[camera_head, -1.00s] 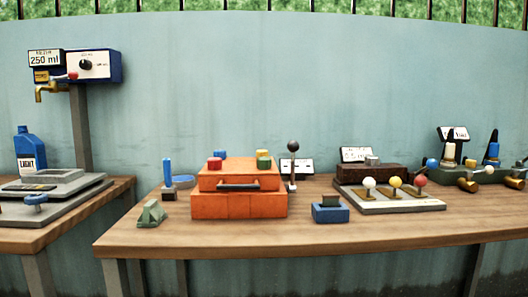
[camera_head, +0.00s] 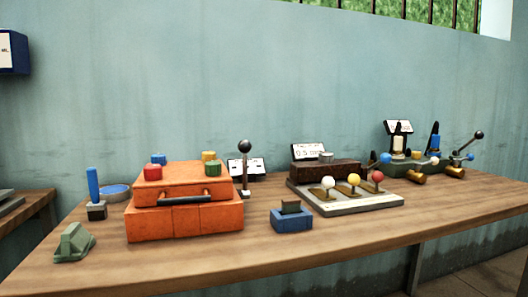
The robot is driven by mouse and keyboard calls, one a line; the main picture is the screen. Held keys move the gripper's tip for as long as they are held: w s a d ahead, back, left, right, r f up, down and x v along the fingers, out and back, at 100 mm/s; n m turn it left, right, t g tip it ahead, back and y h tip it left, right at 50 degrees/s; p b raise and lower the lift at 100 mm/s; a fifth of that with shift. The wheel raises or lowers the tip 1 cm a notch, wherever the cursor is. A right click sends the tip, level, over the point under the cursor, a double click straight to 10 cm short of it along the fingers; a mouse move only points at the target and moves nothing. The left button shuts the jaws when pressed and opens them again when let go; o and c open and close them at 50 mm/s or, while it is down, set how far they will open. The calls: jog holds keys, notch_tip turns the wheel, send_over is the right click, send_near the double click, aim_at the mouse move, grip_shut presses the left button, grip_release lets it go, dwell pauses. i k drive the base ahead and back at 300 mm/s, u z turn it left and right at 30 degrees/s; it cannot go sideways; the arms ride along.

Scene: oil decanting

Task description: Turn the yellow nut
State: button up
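The yellow nut (camera_head: 208,157) sits on top of the orange box (camera_head: 180,215), at its back right corner. The green nut (camera_head: 212,168) stands in front of it and hides its lower part. The red nut (camera_head: 153,173) is at the box's front left and the blue nut (camera_head: 159,159) at its back left. A dark handle (camera_head: 186,199) runs along the front of the box. My gripper is not in view.
The box stands on a wooden table (camera_head: 260,255). Left are a blue-handled tool (camera_head: 94,190) and a green block (camera_head: 74,243). Right are a black-knobbed lever (camera_head: 245,165), a blue block (camera_head: 291,217) and a plate with coloured knobs (camera_head: 370,203). The front middle is clear.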

aim_at(206, 156)
jog(key=z, duration=0.05)
jog(key=k, duration=0.75)
jog(key=u, duration=0.75)
jog(key=i, duration=0.4)
